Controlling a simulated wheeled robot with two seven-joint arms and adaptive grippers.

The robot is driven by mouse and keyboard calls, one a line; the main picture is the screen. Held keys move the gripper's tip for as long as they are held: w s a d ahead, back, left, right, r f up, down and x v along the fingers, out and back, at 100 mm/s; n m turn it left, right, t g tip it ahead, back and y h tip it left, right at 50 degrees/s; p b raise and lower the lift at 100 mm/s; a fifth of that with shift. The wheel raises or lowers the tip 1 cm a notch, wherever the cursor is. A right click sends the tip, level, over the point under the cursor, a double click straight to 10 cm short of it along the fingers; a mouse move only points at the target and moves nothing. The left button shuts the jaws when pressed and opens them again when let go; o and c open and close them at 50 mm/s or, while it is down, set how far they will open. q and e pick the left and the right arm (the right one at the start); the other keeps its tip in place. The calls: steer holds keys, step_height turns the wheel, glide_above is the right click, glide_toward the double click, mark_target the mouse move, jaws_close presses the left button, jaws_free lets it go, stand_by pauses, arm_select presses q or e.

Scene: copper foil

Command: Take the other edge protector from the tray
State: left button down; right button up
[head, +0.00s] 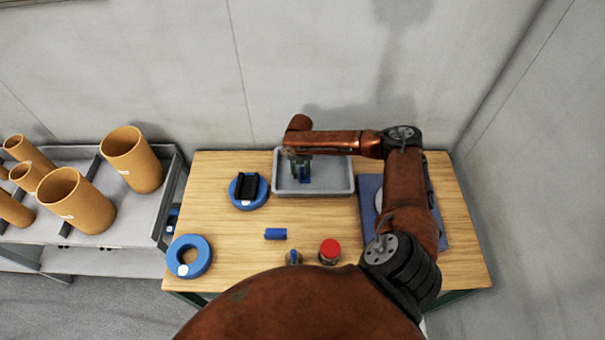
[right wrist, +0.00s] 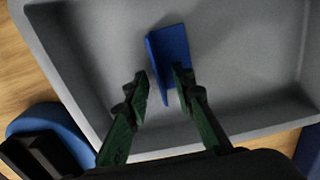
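The grey tray (head: 335,189) stands at the back middle of the wooden table. A blue angled edge protector (right wrist: 170,55) is in the tray; it also shows in the head view (head: 305,175). My right gripper (right wrist: 161,76) is down over the tray with its green fingers apart, one on each side of the protector's near end. The right fingertip overlaps the protector in the picture; a small gap shows at the left fingertip. Another blue edge protector (head: 275,234) lies on the table in front of the tray. My left gripper is out of view.
A blue ring (head: 262,200) with a black holder (head: 247,186) is left of the tray. Another blue ring (head: 189,256), a red-topped jar (head: 329,251) and a small bottle (head: 293,257) stand nearer. A blue mat (head: 370,195) lies right, partly behind my arm. Orange tubes (head: 75,200) fill a left rack.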

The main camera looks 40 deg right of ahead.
steer(key=shift+c, duration=0.3)
jaws_close()
steer(key=shift+r, duration=0.1)
